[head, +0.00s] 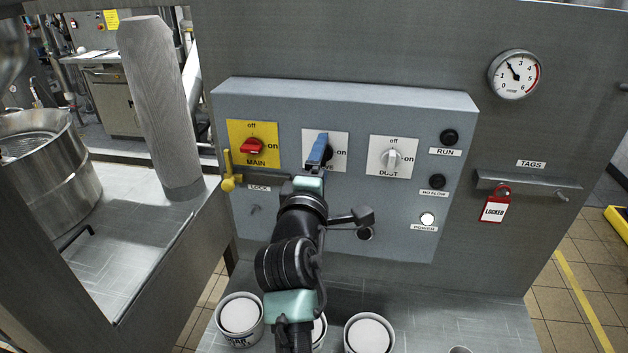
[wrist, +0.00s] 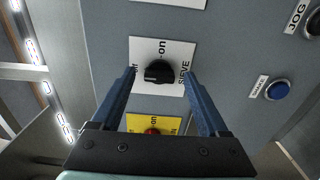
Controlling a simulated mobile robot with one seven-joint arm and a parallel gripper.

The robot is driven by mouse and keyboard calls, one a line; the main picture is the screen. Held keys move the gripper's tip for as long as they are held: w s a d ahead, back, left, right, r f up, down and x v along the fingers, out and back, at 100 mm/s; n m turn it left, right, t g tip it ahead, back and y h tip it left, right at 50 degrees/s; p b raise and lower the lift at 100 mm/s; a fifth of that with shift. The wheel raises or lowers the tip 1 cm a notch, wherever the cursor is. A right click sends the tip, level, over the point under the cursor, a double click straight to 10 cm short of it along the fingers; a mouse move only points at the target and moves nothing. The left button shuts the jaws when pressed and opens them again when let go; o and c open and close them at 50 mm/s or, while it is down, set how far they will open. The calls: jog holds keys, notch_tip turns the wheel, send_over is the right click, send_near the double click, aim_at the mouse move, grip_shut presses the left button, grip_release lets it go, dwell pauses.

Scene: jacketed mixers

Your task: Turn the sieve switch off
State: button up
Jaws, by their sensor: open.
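The sieve switch (wrist: 157,72) is a black knob on a white plate marked "on" and "SIEVE" in the wrist view; the "off" mark is partly covered by a finger. I cannot tell for sure which mark the knob points to. In the head view my gripper hides the knob, and only part of its white plate (head: 341,140) shows. My gripper (head: 320,149) has blue fingers and reaches to the panel in front of this switch. In the wrist view my gripper (wrist: 159,76) is open, with one finger on each side of the knob; contact is unclear.
The red MAIN switch (head: 252,146) on yellow is left of it, the light grey DUST switch (head: 391,158) right. A yellow lock lever (head: 230,176) is at the panel's left edge. A red "LOCKED" tag (head: 494,208) hangs right. White-topped tubs (head: 369,335) stand below.

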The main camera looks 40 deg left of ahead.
jog(key=v, duration=1.2)
jog(key=shift+s, duration=0.25)
